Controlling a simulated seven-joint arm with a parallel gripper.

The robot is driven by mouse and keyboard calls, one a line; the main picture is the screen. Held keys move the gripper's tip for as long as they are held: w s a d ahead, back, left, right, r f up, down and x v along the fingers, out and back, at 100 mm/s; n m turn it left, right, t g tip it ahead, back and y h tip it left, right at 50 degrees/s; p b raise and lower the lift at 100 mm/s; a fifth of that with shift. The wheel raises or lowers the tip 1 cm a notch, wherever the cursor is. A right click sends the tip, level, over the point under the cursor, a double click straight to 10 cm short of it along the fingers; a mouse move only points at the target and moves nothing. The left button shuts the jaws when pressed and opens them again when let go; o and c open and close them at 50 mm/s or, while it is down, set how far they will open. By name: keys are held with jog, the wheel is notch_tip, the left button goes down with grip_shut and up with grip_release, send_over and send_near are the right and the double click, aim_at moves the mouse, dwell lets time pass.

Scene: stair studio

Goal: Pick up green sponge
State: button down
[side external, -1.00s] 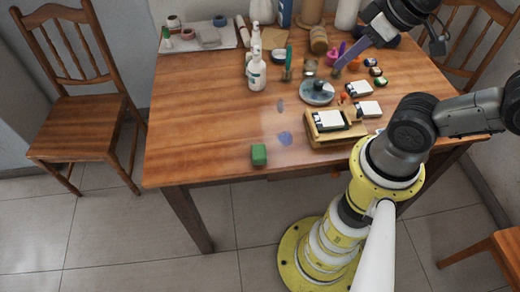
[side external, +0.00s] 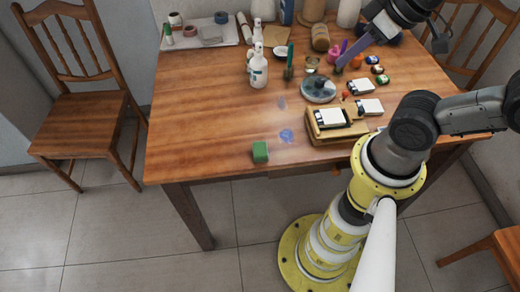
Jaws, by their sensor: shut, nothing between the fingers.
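The green sponge (side external: 260,152) is a small green block on the wooden table (side external: 200,120), close to its front edge at the left of centre. Nothing touches it. My gripper (side external: 340,67) is at the back right over the table, among small items, well away from the sponge. Its fingers look close together and hold nothing that I can make out.
White spray bottles (side external: 258,68) stand mid-table. A round grey dish (side external: 318,90) and a wooden tray (side external: 340,136) with a white block lie to the right. Blue stains (side external: 286,135) mark the tabletop near the sponge. The table's left part is clear.

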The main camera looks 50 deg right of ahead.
jog(key=shift+c, duration=1.2)
grip_release()
